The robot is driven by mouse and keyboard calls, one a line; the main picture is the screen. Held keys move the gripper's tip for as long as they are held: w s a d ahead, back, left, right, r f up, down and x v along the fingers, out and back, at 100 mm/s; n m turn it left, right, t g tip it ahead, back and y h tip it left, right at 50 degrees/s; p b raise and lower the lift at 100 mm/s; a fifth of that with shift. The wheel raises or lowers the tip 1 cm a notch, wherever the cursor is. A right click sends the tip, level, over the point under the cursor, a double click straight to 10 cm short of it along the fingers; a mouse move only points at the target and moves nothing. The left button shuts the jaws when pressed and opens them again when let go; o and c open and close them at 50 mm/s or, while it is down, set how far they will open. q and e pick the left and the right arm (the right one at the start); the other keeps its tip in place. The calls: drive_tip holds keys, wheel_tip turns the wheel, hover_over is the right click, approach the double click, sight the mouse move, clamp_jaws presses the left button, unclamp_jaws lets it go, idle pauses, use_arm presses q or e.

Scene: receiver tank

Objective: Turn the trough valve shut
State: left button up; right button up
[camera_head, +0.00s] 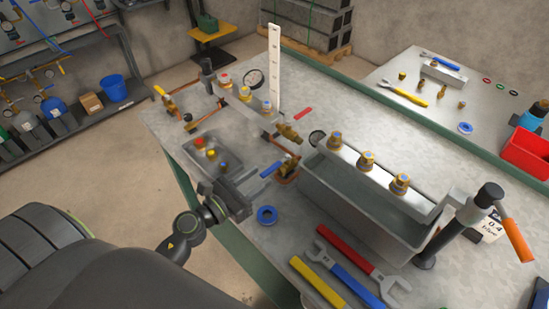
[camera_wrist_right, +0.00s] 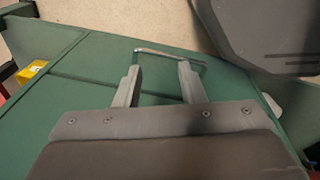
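A brass valve (camera_head: 288,166) with a blue lever (camera_head: 271,170) sits on the workbench at the near left end of the grey trough (camera_head: 345,208). Another brass valve (camera_head: 289,133) with a red lever (camera_head: 303,114) is just behind it. Which one is the trough valve is not labelled. My left gripper (camera_head: 251,186) is just left of the blue lever, low over the bench; I cannot tell whether it touches it or how far its fingers are apart. My right gripper (camera_wrist_right: 158,70) has its fingers apart, with nothing between them, facing a green panel with a metal handle (camera_wrist_right: 171,52).
A small metal tray (camera_head: 228,167) with colored caps lies behind my left gripper. A blue ring (camera_head: 266,215) lies in front of it. Wrenches (camera_head: 350,275) lie at the near edge. A hand pump (camera_head: 462,225) with an orange handle stands at the trough's right end.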

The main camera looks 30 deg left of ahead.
sight(281, 161)
use_arm(q)
drive_tip(key=p+x, duration=0.1)
drive_tip(key=x, duration=0.5)
drive_tip(key=shift+w+d, duration=0.15)
drive_tip(key=shift+w, duration=0.1)
clamp_jaws()
